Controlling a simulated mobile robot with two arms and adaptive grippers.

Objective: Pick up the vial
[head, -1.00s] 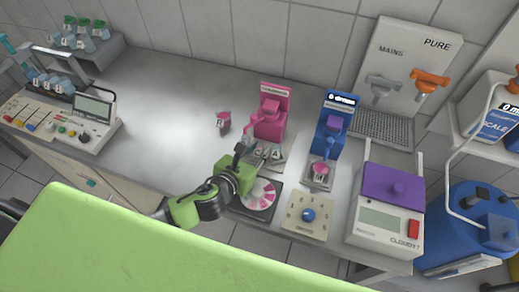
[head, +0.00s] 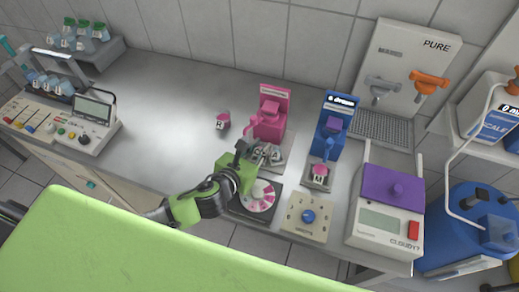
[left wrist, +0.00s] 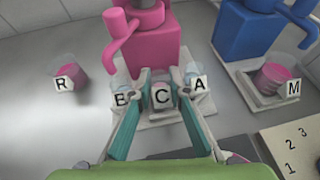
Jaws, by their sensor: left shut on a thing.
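My left gripper (head: 257,154) reaches in over the front of the bench at the pink dispenser. In the left wrist view its two fingers (left wrist: 161,84) are shut on the vial labelled C (left wrist: 161,97). Vial E (left wrist: 121,97) stands on the left of it and vial A (left wrist: 199,83) on the right, all at the foot of the pink dispenser (left wrist: 155,45). Vial R (left wrist: 70,80), with pink contents, stands apart on the left. Vial M (left wrist: 274,78), also pink, is on the blue dispenser's tray. My right gripper is not in view.
The blue dispenser (head: 329,136) stands right of the pink one. A pink-and-white dial (head: 260,196), a beige knob panel (head: 308,216) and a purple-lidded machine (head: 393,185) line the front.

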